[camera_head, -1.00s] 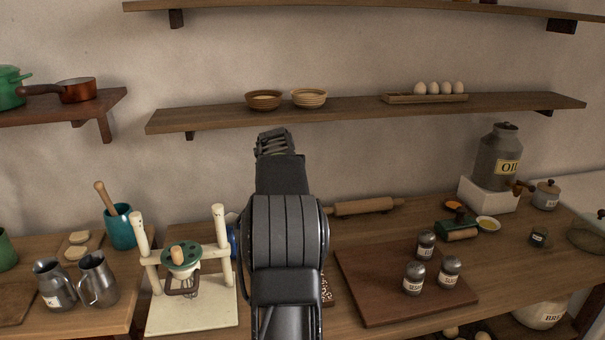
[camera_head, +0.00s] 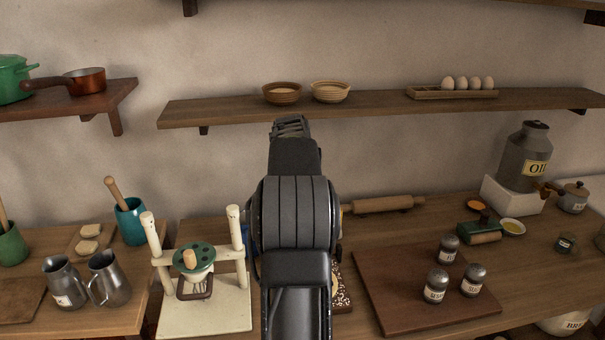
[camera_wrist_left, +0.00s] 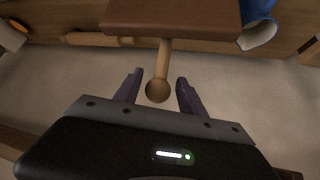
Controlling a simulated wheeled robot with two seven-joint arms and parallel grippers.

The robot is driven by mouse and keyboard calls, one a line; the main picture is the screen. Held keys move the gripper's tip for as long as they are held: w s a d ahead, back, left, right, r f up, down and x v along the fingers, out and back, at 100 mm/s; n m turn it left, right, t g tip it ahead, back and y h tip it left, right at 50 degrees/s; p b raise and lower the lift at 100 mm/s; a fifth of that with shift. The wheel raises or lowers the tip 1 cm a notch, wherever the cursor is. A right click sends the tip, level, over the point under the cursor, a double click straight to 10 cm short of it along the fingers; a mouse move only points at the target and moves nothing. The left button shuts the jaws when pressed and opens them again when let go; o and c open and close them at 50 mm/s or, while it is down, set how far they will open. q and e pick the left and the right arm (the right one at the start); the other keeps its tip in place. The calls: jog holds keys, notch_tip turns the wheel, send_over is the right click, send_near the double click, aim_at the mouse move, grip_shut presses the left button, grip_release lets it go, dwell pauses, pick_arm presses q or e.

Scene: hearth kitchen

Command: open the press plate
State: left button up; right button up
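A flat brown wooden plate (camera_wrist_left: 172,14), which looks like the press plate, shows at the top of the left wrist view. A thin wooden handle (camera_wrist_left: 164,57) ends in a round knob (camera_wrist_left: 158,90) that points toward the camera. My left gripper (camera_wrist_left: 160,78) is open, with one dark finger on each side of the knob and handle. Visible gaps remain on both sides, so it does not grip them. In the head view my arm stands upright in the middle and hides the plate and handle. My right gripper is in neither current view.
A cream stand (camera_head: 215,305) with two posts and a green disc is left of my arm. A wooden board (camera_head: 390,300) with three shakers is to the right. A rolling pin (camera_head: 385,204) lies behind. A blue-and-white cup (camera_wrist_left: 258,33) is beside the plate. A shelf (camera_head: 380,106) crosses the wall.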

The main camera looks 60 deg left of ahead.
pick_arm(q)
jog(key=shift+d+r, duration=0.1)
jog(key=shift+r, duration=0.15)
jog(key=shift+d+r, duration=0.1)
jog(key=shift+r, duration=0.1)
jog(key=b+v, duration=0.1)
jog(key=v, duration=0.6)
jog(key=shift+s+d, duration=0.1)
jog(key=shift+s, duration=0.05)
dwell(0.4)
